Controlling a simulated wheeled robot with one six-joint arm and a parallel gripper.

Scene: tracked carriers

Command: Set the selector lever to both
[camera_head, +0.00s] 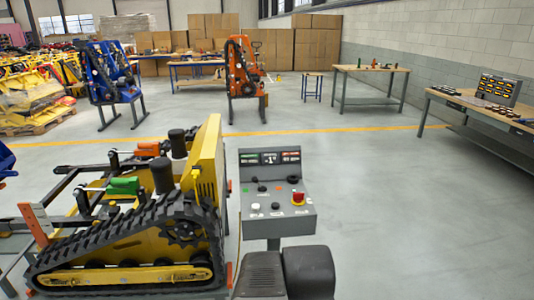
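A grey control console (277,226) stands on a post right of centre, beside a yellow tracked carrier (130,240). Its upright panel (270,157) carries a green label, a red label and a pale symbol between them. The sloped face has small dark and pale controls and a red emergency button (298,197) on a yellow base. I cannot tell which control is the selector lever, nor its setting, at this size. My gripper does not show. Dark rounded shapes at the bottom, in front of the console, may be part of my arm.
The carrier's track stands close left of the console. The floor to the right is clear up to a workbench (480,108). Another bench (370,78) stands farther back. Blue (112,75) and orange (243,70) machines stand beyond the yellow floor line.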

